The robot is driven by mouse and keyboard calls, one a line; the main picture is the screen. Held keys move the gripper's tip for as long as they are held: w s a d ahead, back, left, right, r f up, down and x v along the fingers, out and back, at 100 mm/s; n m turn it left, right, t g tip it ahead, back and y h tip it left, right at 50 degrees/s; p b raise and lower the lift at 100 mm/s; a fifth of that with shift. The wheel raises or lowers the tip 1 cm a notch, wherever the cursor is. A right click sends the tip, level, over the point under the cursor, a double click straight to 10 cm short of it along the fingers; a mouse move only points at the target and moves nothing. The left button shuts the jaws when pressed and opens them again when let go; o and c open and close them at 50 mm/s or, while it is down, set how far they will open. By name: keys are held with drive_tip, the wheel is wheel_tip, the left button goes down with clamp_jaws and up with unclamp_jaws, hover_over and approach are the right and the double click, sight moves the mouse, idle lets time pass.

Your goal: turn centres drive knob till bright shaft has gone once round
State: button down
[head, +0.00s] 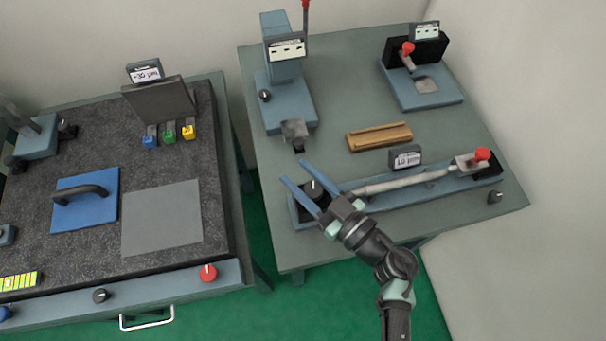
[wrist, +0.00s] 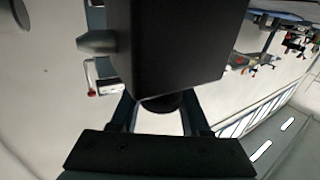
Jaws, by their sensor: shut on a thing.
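The centres fixture, a long blue base (head: 425,205), lies along the front of the right-hand bench. Its bright shaft (head: 405,183) runs between a dark block at the left and a tailstock with a red knob (head: 482,154) at the right. The black drive knob (head: 313,188) with a white mark is at the left end. My gripper (head: 296,172) has its two blue fingers on either side of this knob, shut on it. In the wrist view the round dark knob (wrist: 165,103) sits between the fingers, below a large black block (wrist: 180,50).
Behind are a wooden V-shaped block (head: 379,136), a blue press-like stand (head: 285,95) and another fixture with a red-knobbed lever (head: 420,85). A small black knob (head: 495,197) is at the bench's right front. A dark granite table (head: 100,225) stands left, across a gap.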

drive_tip(key=shift+f, duration=0.15)
drive_tip(key=shift+c, duration=1.9)
unclamp_jaws()
drive_tip(key=shift+d, duration=0.1)
drive_tip(key=b+v, duration=0.2)
drive_tip(key=v, duration=1)
drive_tip(key=shift+s+d+b, duration=0.25)
drive_tip(key=shift+s+b, duration=0.1)
